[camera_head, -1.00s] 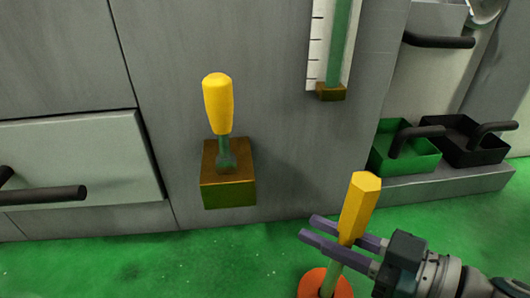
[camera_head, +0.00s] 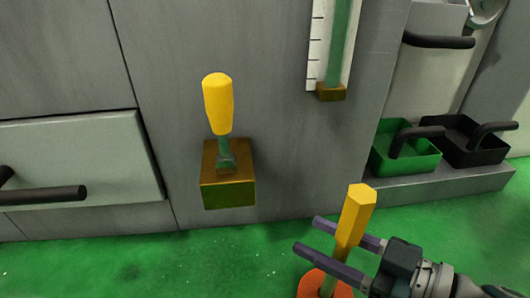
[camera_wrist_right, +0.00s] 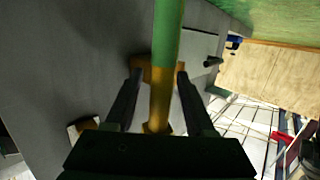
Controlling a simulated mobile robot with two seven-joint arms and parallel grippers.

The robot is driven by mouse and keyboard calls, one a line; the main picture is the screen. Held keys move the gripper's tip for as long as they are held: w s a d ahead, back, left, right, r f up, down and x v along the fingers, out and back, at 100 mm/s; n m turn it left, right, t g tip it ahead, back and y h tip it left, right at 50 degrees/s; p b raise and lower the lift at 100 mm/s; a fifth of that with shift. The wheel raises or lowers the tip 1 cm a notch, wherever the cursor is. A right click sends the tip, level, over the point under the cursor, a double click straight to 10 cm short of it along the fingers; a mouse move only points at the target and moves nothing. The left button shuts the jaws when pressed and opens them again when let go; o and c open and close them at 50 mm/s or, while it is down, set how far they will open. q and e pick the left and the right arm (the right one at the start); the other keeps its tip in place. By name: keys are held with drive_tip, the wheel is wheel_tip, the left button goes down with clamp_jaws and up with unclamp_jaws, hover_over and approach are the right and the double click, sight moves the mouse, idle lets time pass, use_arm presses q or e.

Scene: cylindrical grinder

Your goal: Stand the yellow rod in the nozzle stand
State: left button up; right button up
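The yellow rod (camera_head: 355,213) has a six-sided yellow head and a thinner greenish shaft. It stands roughly upright with its shaft over or in a round orange-red base (camera_head: 309,284), which looks like the nozzle stand. The picture's bottom edge cuts off the base, so I cannot tell how the rod's foot sits. My right gripper (camera_head: 308,235) is open, with one finger on each side of the rod and a gap beside it. In the right wrist view the rod (camera_wrist_right: 165,70) runs between the spread fingers (camera_wrist_right: 159,72). My left gripper is not in view.
A yellow-handled tool (camera_head: 218,105) stands in a brown block (camera_head: 228,192) on the grey machine front (camera_head: 270,130). A scale (camera_head: 320,45) hangs above right. A green tray (camera_head: 408,160) and a black tray (camera_head: 462,140) sit at right. Green floor (camera_head: 230,260) is clear at left.

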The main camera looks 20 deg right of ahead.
drive_tip(key=p+v, duration=0.2)
drive_tip(key=v, duration=0.8)
idle(0.5)
